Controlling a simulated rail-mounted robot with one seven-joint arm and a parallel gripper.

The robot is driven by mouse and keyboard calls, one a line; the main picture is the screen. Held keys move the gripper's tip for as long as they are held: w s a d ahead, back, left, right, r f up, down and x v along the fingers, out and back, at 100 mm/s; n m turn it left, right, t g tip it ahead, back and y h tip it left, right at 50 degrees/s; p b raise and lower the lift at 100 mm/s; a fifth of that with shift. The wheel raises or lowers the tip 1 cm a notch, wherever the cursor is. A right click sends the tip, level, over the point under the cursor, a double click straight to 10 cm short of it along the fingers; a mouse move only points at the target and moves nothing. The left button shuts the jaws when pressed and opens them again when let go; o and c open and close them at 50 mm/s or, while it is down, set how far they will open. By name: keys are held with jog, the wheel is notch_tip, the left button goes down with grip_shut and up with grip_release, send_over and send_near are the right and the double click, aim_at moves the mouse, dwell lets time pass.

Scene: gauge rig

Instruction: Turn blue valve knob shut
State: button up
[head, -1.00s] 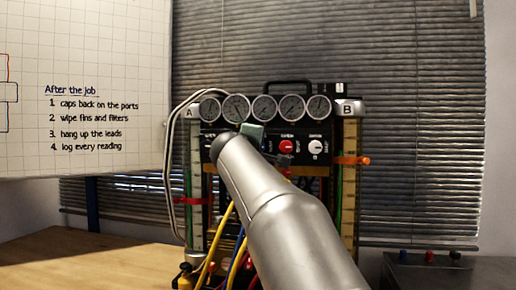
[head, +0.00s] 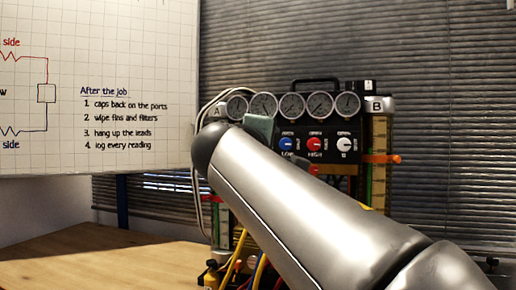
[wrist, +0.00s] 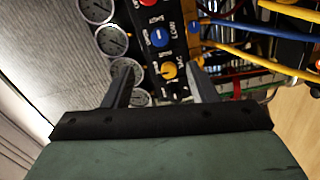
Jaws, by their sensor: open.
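The blue valve knob (head: 286,144) is on the black panel under the gauges, left of a red knob (head: 314,143). In the wrist view the blue knob (wrist: 158,37) lies just beyond the fingertips, with a pale pointer mark whose exact angle I cannot tell. My gripper (wrist: 162,66) is open, its two dark fingers apart and empty. A yellow knob (wrist: 168,70) appears between the fingertips, nearer than the blue one; I see no contact. In the head view my arm hides the yellow knob and most of the gripper.
Round gauges (head: 291,106) line up above the panel. A white knob (head: 344,144) sits at the panel's right. Yellow, blue and red hoses (wrist: 245,30) run close by the knobs. Clear columns stand on both sides. The wooden table (head: 110,260) is bare at left.

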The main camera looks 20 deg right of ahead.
jog(key=shift+v, duration=1.2)
jog(key=s+f+m+g+y+p, duration=0.25)
jog(key=f+g+y+p, duration=0.35)
jog(key=f+p, duration=0.8)
jog(key=s+a+f+m+g+y+p, duration=0.2)
jog(key=s+a+f+g+y+p, duration=0.1)
jog(key=s+f, duration=0.4)
jog(key=s+a+f+m+g+y+p, duration=0.2)
jog(key=s+a+f+m+g+p, duration=0.1)
jog(key=s+f, duration=0.5)
jog(key=s+a+g+p, duration=0.1)
jog(key=s+a+p, duration=0.1)
jog(key=s+p, duration=0.1)
jog(key=shift+s+y, duration=0.4)
